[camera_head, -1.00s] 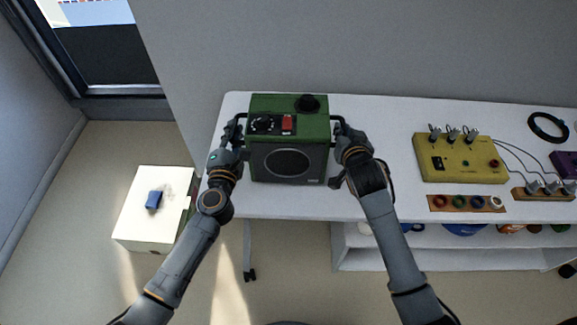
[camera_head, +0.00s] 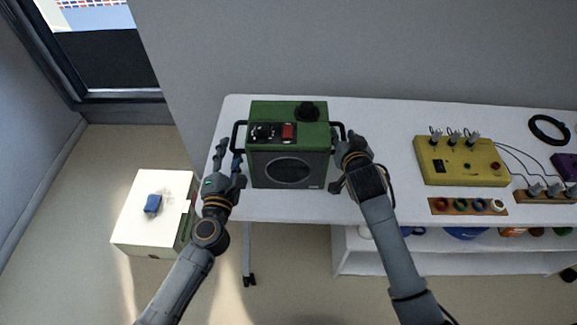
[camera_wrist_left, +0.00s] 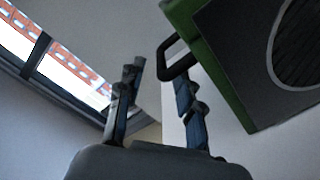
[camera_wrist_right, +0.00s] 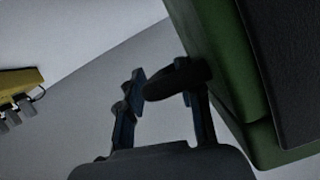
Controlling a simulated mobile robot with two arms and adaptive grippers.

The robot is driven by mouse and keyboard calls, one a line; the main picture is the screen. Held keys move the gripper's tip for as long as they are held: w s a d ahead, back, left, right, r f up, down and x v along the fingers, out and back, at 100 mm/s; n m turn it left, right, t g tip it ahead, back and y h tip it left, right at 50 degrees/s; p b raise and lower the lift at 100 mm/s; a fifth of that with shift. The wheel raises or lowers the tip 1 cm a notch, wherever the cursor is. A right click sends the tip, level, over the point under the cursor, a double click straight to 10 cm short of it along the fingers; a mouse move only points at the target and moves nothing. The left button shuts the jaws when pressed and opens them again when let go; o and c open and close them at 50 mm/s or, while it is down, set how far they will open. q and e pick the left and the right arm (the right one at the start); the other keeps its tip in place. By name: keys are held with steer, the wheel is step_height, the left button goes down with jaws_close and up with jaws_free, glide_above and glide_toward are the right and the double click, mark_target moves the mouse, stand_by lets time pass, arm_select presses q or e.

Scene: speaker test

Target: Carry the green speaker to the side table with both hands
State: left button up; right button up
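The green speaker (camera_head: 288,145) stands upright on the white table (camera_head: 400,115), with a dark round grille in front and a black handle on each side. The left handle (camera_head: 238,136) is free; my open left gripper (camera_head: 229,158) is just in front of and below it. In the left wrist view the fingers are spread, and the handle (camera_wrist_left: 172,55) is beside the right finger, not between them. My right gripper (camera_head: 347,148) is at the right handle. In the right wrist view its fingers are apart with the handle (camera_wrist_right: 175,85) between them. The low white side table (camera_head: 150,225) stands at the left.
A small blue object (camera_head: 153,204) lies on the side table. A yellow box (camera_head: 460,162) with plugs and cables, a strip of coloured rings (camera_head: 468,206) and a black ring (camera_head: 548,129) are right of the speaker. A wall (camera_head: 350,50) rises behind.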

arm_select(q)
steer(key=s, duration=0.6)
steer(key=shift+s+a, duration=0.2)
steer(key=shift+s, duration=0.05)
arm_select(e)
steer(key=v, duration=1.2)
arm_select(q)
steer(key=shift+s, duration=0.1)
arm_select(e)
steer(key=shift+d, duration=0.1)
arm_select(q)
steer(key=s+b, duration=0.2)
steer(key=s, duration=0.6)
steer(key=shift+s+a, duration=0.25)
steer(key=shift+s, duration=0.15)
arm_select(e)
steer(key=shift+f, duration=0.9)
arm_select(q)
steer(key=shift+r, duration=0.1)
